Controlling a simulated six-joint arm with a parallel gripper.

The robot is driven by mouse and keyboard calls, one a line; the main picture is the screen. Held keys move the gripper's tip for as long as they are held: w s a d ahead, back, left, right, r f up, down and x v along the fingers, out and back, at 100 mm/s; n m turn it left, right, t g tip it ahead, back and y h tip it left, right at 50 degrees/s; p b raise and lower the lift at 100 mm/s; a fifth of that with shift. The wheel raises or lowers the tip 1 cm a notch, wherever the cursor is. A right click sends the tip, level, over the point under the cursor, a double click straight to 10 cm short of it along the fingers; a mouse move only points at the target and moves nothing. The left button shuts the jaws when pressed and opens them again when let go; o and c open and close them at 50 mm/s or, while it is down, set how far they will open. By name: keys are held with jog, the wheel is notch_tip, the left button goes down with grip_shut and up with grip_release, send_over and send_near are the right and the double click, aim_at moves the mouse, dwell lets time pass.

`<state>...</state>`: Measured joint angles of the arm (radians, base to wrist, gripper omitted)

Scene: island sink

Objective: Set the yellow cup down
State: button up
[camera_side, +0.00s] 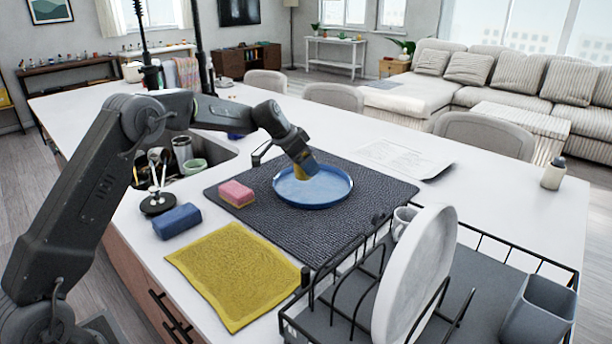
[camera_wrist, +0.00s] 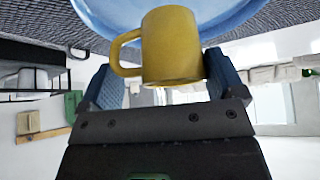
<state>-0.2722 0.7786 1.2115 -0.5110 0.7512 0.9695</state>
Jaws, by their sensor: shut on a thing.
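My gripper (camera_side: 305,161) points down over the blue plate (camera_side: 336,198), which lies on the dark textured mat (camera_side: 300,237). It is shut on the yellow cup (camera_wrist: 174,50). In the side view only a small yellow part of the cup (camera_side: 299,172) shows; my fingers hide the rest. In the wrist view, the cup sits between the two fingers (camera_wrist: 165,78), with its handle to the left and the plate (camera_wrist: 215,12) behind it. I cannot tell whether the cup touches the plate.
A pink-and-yellow sponge (camera_side: 236,193) lies on the mat's left edge. A blue block (camera_side: 177,221) and yellow cloth (camera_side: 233,274) lie nearby. A wire dish rack (camera_side: 480,240) with a large white plate (camera_side: 414,275) stands in front. The counter right of the mat is mostly clear.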

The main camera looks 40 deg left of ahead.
jog(key=shift+w+d+f, duration=0.2)
jog(key=shift+d+f, duration=0.05)
jog(key=shift+f, duration=1.85)
jog(key=shift+f, duration=0.1)
jog(key=shift+f, duration=0.15)
jog(key=o, duration=0.7)
